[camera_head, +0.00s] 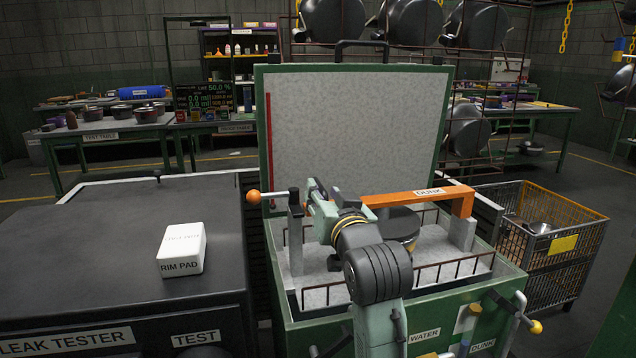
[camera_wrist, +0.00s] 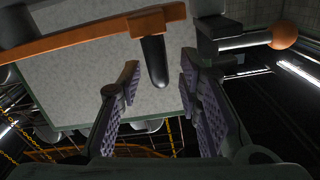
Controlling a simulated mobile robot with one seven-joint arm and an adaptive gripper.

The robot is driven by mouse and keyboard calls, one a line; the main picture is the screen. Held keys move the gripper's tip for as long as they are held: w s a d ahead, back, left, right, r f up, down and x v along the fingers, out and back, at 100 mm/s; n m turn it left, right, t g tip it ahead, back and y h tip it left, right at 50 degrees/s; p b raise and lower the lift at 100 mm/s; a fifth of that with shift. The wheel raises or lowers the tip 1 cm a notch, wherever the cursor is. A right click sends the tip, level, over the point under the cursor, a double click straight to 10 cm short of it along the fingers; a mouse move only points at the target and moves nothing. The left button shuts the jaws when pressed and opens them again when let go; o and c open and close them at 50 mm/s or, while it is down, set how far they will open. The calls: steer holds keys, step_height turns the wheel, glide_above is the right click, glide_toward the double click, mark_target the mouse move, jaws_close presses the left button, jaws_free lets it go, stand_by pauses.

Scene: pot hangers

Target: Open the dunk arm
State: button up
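The dunk arm is an orange bar (camera_head: 425,196) labelled DUNK. It lies level across the open water tank (camera_head: 505,262), running from the grey right post (camera_head: 462,232) toward the left post. Its left end is hidden behind my gripper (camera_head: 318,193) in the head view. In the wrist view the orange bar (camera_wrist: 75,42) ends in a dark peg (camera_wrist: 153,62). My gripper (camera_wrist: 158,85) is open, its two purple-padded fingers on either side of the peg in the picture. I see no clear contact. A dark round pot (camera_head: 398,222) sits under the bar.
An orange ball knob (camera_head: 253,196) sticks out left of the left post (camera_head: 295,235); it shows in the wrist view (camera_wrist: 284,29). The tank's raised lid (camera_head: 355,120) stands behind. A rim pad (camera_head: 182,249) lies on the leak tester (camera_head: 110,230). A wire crate (camera_head: 560,245) stands right.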

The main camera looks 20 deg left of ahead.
mark_target(317, 181)
steer(key=shift+p+x, duration=0.4)
steer(key=shift+x, duration=2.3)
steer(key=shift+c, duration=0.4)
jaws_close()
